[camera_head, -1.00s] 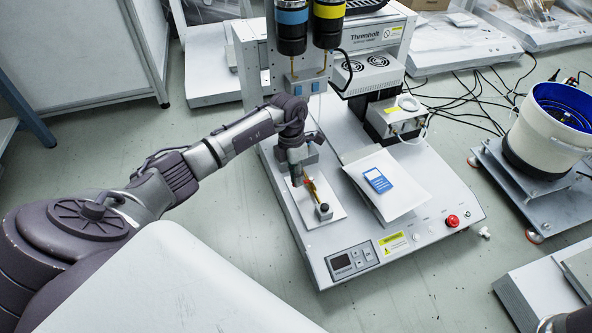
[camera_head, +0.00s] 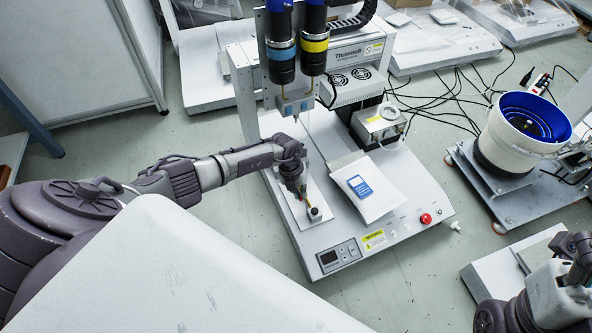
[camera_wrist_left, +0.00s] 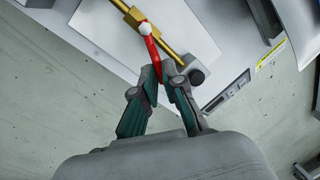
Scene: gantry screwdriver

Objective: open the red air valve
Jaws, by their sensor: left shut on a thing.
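The red valve lever (camera_wrist_left: 153,53) sits on a brass pipe fitting (camera_wrist_left: 131,14) and is fixed there by a white nut (camera_wrist_left: 145,29). The lever stands at an angle to the pipe. My left gripper (camera_wrist_left: 157,88) is shut on the lever's free end, with a finger on either side. In the head view, my left gripper (camera_head: 300,193) is over the white plate at the front of the machine and hides most of the valve.
The machine base (camera_head: 400,225) carries a control panel (camera_head: 340,255), a red button (camera_head: 426,218) and a blue device (camera_head: 359,186). Two screwdriver spindles (camera_head: 281,55) hang behind my left gripper. A blue-lined bucket (camera_head: 515,140) stands at right. Part of my right arm shows at bottom right.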

